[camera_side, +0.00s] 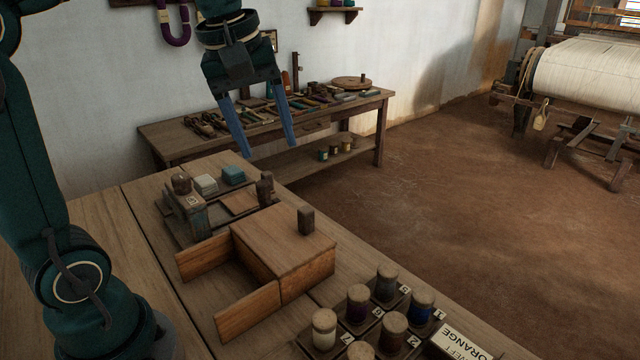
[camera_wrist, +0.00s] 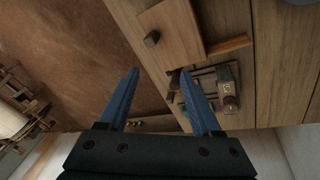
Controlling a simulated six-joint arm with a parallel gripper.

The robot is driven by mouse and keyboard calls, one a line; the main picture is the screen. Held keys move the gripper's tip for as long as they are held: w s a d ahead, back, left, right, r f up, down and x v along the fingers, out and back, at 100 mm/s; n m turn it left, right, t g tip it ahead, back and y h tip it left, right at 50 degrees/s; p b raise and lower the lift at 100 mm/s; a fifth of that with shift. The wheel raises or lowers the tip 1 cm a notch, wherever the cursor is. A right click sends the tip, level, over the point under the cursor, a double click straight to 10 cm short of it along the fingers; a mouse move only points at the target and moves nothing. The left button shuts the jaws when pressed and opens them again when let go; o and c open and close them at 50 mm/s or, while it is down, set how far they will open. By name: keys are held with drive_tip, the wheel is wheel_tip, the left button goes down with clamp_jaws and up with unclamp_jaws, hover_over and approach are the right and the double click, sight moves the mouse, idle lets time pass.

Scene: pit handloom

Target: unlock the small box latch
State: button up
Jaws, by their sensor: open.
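The small wooden box (camera_side: 283,238) sits on the near table, and its top also shows in the wrist view (camera_wrist: 178,28). A dark upright block (camera_side: 306,220) stands on its top near the far right corner; it also shows in the wrist view (camera_wrist: 152,38). I cannot tell whether this is the latch. Two wooden panels (camera_side: 204,257) (camera_side: 250,308) stand out from the box's left side. My gripper (camera_side: 268,150) is open and empty, above and behind the box, its blue fingers pointing down. The fingers also show in the wrist view (camera_wrist: 160,72).
A wooden tray (camera_side: 180,227) with small blocks lies behind the box. Several numbered spools (camera_side: 388,284) and a lettered label (camera_side: 462,344) are at front right. A tool bench (camera_side: 170,138) stands by the wall. The air around my gripper is clear.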

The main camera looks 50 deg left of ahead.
drive_tip(key=w+a+f+n+g, duration=0.25)
drive_tip(key=w+a+n, duration=0.2)
drive_tip(key=a, duration=0.25)
drive_tip(key=n, duration=0.2)
hover_over(263, 182)
drive_tip(key=shift+g+h, duration=0.4)
drive_tip(key=shift+g, duration=0.05)
wheel_tip(263, 182, down, 7)
drive_tip(key=shift+d+f, duration=0.1)
drive_tip(key=shift+f, duration=2.6)
clamp_jaws()
